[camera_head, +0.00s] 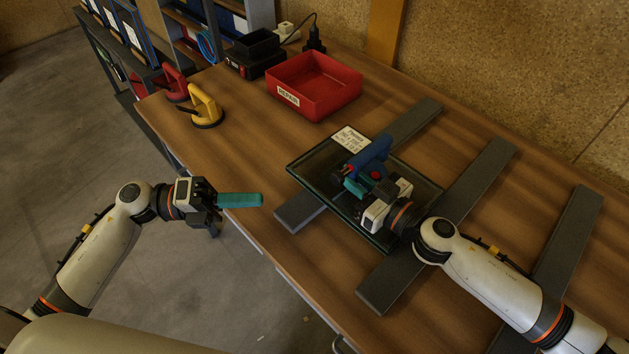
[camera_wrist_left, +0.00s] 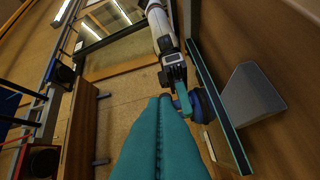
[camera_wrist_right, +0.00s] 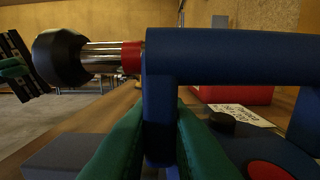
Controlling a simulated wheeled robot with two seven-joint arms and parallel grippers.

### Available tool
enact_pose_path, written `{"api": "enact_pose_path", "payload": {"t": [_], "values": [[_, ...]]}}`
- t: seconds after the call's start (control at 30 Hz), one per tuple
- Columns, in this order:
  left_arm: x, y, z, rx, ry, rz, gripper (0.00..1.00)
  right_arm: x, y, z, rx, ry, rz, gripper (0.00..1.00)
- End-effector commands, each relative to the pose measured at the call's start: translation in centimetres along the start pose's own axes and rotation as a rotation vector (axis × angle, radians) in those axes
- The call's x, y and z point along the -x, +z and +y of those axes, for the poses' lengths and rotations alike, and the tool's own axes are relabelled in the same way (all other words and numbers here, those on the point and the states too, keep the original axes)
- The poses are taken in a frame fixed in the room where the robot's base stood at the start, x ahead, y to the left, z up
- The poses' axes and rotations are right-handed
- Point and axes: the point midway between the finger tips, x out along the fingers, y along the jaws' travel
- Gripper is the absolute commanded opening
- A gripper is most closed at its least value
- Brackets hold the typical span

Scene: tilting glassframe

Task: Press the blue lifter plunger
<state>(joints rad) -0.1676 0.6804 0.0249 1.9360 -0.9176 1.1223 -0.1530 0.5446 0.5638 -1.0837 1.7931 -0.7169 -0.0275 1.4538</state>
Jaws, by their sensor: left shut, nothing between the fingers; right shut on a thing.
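The blue lifter (camera_head: 372,158) stands on the dark glass pane (camera_head: 312,161). My right gripper (camera_head: 356,186) is shut on its handle; the right wrist view shows the blue handle (camera_wrist_right: 225,57) with its post between the teal fingers. The plunger (camera_wrist_right: 62,57) has a black knob, a chrome shaft and a red band, and sticks out to the left there. My left gripper (camera_head: 258,200) is shut and empty near the table's front edge, its teal fingers together, left of the lifter and apart from it. It also shows beyond the knob in the right wrist view (camera_wrist_right: 15,68).
The pane lies on dark grey bars (camera_head: 480,185). A red bin (camera_head: 315,85) stands behind it. A yellow lifter (camera_head: 206,105) and a red lifter (camera_head: 174,82) stand at the table's left. The table between my left gripper and the pane is clear.

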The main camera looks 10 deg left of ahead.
Motion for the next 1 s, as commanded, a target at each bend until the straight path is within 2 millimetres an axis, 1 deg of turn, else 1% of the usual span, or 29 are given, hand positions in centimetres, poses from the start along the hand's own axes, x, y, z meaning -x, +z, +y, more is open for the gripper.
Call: {"api": "enact_pose_path", "payload": {"t": [0.1, 0.27, 0.4, 0.7, 0.77, 0.87, 1.0], "values": [[0.6, -0.3, 0.2, 0.150, -0.015, -0.027, 0.00, 0.0, 0.0, 0.0, 0.000, 0.000, 0.000, 0.00], [1.0, -0.5, 0.4, 0.263, -0.024, -0.044, 0.00, 0.0, 0.0, 0.0, 0.000, 0.000, 0.000, 0.00], [1.1, -0.6, 0.5, 0.289, -0.027, -0.047, 0.00, 0.0, 0.0, 0.0, 0.000, 0.000, 0.000, 0.00], [0.9, -0.6, 0.5, 0.287, -0.026, -0.046, 0.00, 0.0, 0.0, 0.0, 0.000, 0.000, 0.000, 0.00], [0.6, -0.5, 0.5, 0.286, -0.025, -0.047, 0.00, 0.0, 0.0, 0.0, 0.000, 0.000, 0.000, 0.00], [-0.6, -0.5, 0.5, 0.285, -0.024, -0.047, 0.00, 0.0, 0.0, 0.0, 0.000, 0.000, 0.000, 0.00], [-3.2, -0.4, 0.5, 0.284, -0.021, -0.047, 0.00, 0.0, 0.0, 0.0, 0.000, 0.000, 0.000, 0.00]]}}
